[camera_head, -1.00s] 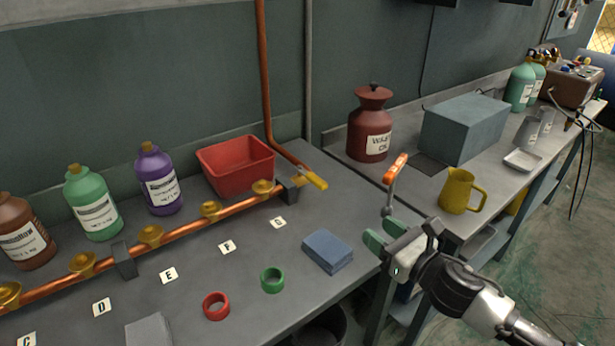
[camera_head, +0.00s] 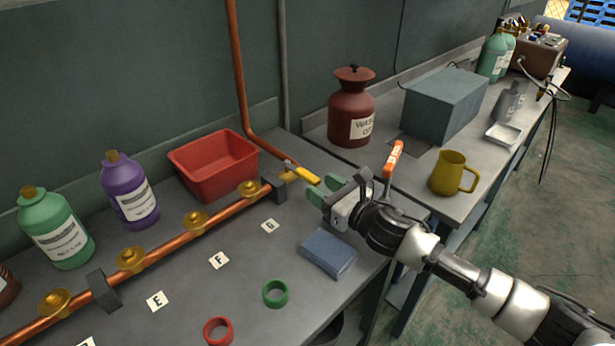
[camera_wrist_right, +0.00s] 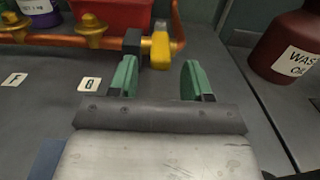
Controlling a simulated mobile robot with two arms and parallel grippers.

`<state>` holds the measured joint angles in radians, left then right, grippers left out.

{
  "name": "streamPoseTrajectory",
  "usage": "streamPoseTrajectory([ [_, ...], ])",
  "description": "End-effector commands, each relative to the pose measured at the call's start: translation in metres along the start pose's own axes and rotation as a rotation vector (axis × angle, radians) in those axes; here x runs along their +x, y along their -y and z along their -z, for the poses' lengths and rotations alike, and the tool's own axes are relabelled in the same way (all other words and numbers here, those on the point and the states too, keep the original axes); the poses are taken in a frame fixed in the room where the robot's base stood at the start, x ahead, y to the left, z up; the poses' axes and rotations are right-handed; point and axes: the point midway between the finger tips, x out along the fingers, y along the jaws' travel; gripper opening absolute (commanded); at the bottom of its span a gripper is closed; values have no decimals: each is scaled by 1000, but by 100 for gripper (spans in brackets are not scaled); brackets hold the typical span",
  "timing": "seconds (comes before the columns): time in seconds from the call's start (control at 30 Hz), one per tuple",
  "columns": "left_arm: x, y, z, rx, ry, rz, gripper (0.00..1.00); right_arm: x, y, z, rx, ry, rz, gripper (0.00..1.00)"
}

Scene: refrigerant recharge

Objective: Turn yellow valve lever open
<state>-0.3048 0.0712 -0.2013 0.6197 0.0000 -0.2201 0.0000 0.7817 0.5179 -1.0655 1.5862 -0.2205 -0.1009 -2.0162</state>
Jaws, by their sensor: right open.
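The yellow valve lever (camera_head: 302,174) sits at the right end of the copper pipe (camera_head: 165,247), beside a dark bracket. It points right and toward the front. In the right wrist view the lever (camera_wrist_right: 160,50) shows end-on, just ahead of the fingers and between them. My right gripper (camera_head: 322,190) is open and empty, its green fingertips close to the lever and apart from it. The wrist view shows the same open fingers (camera_wrist_right: 158,80). My left gripper is not in view.
A red bin (camera_head: 212,166) stands behind the pipe. A blue block (camera_head: 328,253) lies on the bench below my right gripper. An orange-handled tool (camera_head: 394,158) stands upright behind my right wrist. A dark red canister (camera_head: 351,110) and a yellow jug (camera_head: 453,174) are to the right.

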Motion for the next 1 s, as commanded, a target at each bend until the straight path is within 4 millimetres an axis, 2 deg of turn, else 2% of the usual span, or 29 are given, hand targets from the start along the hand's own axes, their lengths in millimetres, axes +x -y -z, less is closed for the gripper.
streamPoseTrajectory([
  [0.1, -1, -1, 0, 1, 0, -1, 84, 22, 0, -1, 1, 1, -1, 49],
  [0.3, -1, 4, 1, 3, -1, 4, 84, 42, 0, 0, 1, 0, 0, 49],
  [0.7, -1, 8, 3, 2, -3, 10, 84, 47, 0, 0, -1, 0, 0, 47],
  [1.0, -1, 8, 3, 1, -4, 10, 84, 47, 0, 0, 0, -1, 0, 1],
])
